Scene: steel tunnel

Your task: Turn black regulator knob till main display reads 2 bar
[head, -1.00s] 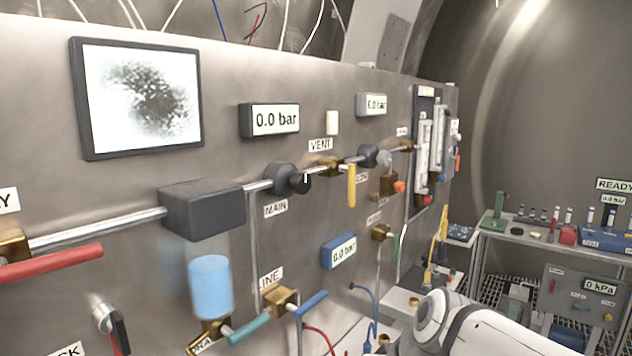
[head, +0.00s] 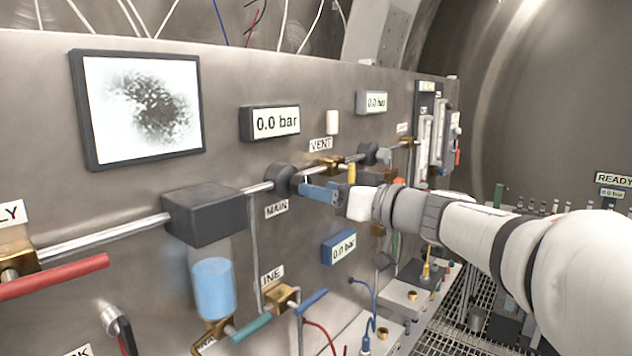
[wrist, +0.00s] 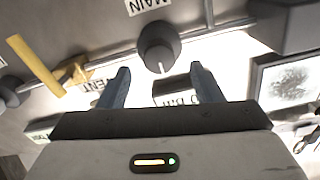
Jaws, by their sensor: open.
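The black regulator knob (head: 284,180) sits on the pipe above the MAIN label (head: 276,209). The main display (head: 270,122) above it reads 0.0 bar. My gripper (head: 306,190) reaches in from the right, its blue fingers close to the knob and partly covering its front. In the wrist view the knob (wrist: 158,45) shows upside down with a white mark, just beyond and between the two open fingers of my gripper (wrist: 161,86). Nothing is between the fingertips; whether a finger touches the knob I cannot tell.
A brass valve with a yellow handle (wrist: 36,66) is beside the knob. A second dark knob (head: 367,154) is further right on the pipe. A blue display (head: 339,247) is below, a grey box (head: 203,213) to the left, and a monitor (head: 137,106) at upper left.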

